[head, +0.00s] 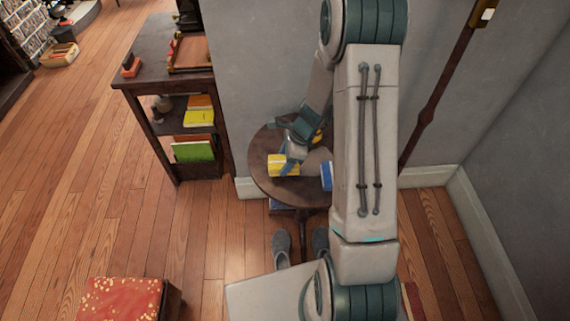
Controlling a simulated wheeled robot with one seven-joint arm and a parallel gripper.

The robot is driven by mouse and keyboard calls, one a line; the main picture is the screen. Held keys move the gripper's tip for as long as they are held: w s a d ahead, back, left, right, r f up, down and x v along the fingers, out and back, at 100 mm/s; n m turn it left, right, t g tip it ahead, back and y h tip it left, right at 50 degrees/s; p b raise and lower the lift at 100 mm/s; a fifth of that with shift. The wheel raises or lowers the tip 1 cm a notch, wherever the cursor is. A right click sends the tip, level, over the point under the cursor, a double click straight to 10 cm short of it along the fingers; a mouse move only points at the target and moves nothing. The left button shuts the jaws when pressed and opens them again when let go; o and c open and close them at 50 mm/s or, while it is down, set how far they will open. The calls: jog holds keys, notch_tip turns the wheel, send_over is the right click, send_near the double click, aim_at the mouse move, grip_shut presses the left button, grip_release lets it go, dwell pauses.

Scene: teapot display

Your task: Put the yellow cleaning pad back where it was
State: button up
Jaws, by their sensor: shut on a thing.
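A yellow block, which looks like the yellow cleaning pad (275,162), shows at the left part of the small round dark table (262,188). My gripper (289,162) reaches down over the table and is shut on the yellow pad, with a blue-grey finger across its right part. I cannot tell whether the pad touches the tabletop. Another small yellow patch (318,136) shows behind my gripper, partly hidden. My arm hides the right side of the table.
A blue and white item (326,176) stands on the table beside my arm. A dark shelf (165,90) with books stands to the left. The grey wall (265,60) is close behind. Grey boots (282,246) stand below; a red-topped stool (122,299) is front left.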

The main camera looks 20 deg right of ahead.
jog(key=shift+f, duration=1.4)
jog(key=shift+f+b, duration=0.3)
jog(key=shift+b, duration=0.1)
jog(key=o, duration=0.9)
jog(key=shift+r, duration=0.1)
jog(key=shift+r, duration=0.1)
